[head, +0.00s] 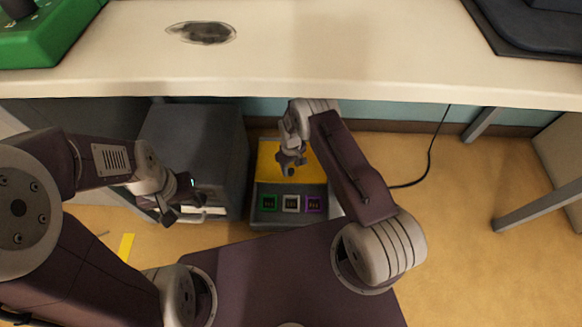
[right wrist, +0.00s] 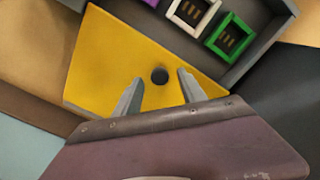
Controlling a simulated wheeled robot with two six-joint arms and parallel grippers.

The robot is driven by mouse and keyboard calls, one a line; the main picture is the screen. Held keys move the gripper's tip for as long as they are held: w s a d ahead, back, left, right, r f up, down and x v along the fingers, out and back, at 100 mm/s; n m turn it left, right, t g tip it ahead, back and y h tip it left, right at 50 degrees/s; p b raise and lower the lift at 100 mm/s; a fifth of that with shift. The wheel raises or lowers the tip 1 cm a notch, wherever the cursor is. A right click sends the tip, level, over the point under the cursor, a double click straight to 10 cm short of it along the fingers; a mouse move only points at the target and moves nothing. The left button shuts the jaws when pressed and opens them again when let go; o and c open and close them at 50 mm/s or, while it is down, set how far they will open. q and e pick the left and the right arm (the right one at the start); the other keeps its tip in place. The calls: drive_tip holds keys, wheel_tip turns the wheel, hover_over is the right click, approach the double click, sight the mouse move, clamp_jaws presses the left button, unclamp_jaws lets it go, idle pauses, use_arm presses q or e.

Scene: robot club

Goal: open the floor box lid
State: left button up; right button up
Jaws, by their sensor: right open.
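The floor box (head: 263,219) stands on the floor below the table edge. Its yellow lid (head: 268,168) is at the back, behind an open front bay. The lid also shows in the right wrist view (right wrist: 110,60), with a dark round spot (right wrist: 160,75) that could be a hole or a knob. My right gripper (head: 290,168) is over the lid. In the right wrist view its open fingers (right wrist: 158,78) are on either side of the dark spot; contact cannot be told. My left gripper (head: 178,208) is left of the box; its opening is unclear.
Green (head: 269,203), white (head: 291,203) and purple (head: 314,204) square sockets sit in the front bay. A dark grey cabinet (head: 200,135) stands left of the box. The white tabletop (head: 330,50) overhangs behind. A black cable (head: 429,160) lies right; the floor there is mostly clear.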

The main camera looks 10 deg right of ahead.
wheel_tip(320, 180, up, 8)
drive_tip(key=p, duration=0.4)
drive_tip(key=shift+f, duration=0.15)
